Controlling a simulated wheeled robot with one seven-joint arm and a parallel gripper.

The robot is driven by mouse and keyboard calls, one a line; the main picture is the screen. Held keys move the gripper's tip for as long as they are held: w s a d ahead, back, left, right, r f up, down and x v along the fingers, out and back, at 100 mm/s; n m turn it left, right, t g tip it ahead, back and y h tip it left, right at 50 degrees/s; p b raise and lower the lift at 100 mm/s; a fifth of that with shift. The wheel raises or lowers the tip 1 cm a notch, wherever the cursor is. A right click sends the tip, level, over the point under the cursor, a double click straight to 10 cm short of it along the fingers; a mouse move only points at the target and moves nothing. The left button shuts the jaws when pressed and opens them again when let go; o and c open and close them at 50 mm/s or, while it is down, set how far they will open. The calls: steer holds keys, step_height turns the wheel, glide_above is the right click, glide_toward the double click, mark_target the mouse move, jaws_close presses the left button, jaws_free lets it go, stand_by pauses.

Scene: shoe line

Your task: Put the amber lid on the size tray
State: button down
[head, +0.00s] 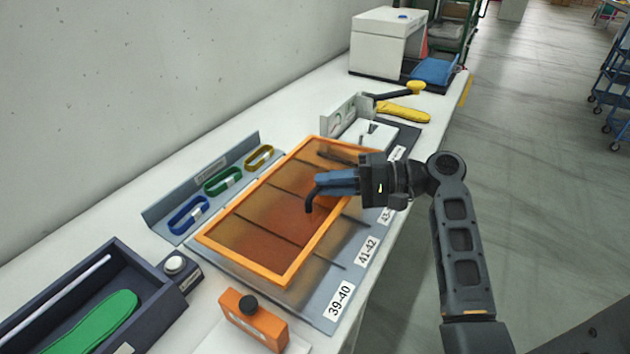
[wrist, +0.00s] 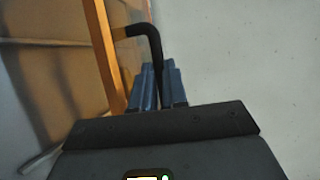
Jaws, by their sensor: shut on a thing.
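The amber lid (head: 262,222), an orange frame with a see-through amber panel, is over the grey size tray (head: 318,302) in the head view. The tray's dividers show through the panel and its labelled right edge is uncovered. I cannot tell whether the lid touches the tray or hangs just above it. My gripper (head: 322,184) is shut on the lid's black handle at the lid's right side. In the wrist view, my blue fingers (wrist: 158,88) close around the black handle (wrist: 150,38), beside the orange frame (wrist: 105,55).
A grey rack (head: 160,212) with blue, green and yellow loops stands left of the lid. A dark bin (head: 118,250) with a green insole is at front left, near an orange block (head: 252,318). A yellow insole (head: 403,112) and white machine (head: 385,45) are farther back.

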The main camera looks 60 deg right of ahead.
steer(key=shift+f+b, duration=2.9)
steer(key=shift+b, duration=0.15)
steer(key=shift+f+b, duration=0.7)
steer(key=shift+f, duration=0.65)
steer(key=c, duration=1.1)
jaws_free()
steer(key=shift+b+v, duration=0.3)
steer(key=shift+v, duration=3.7)
steer(key=shift+w+r, duration=0.1)
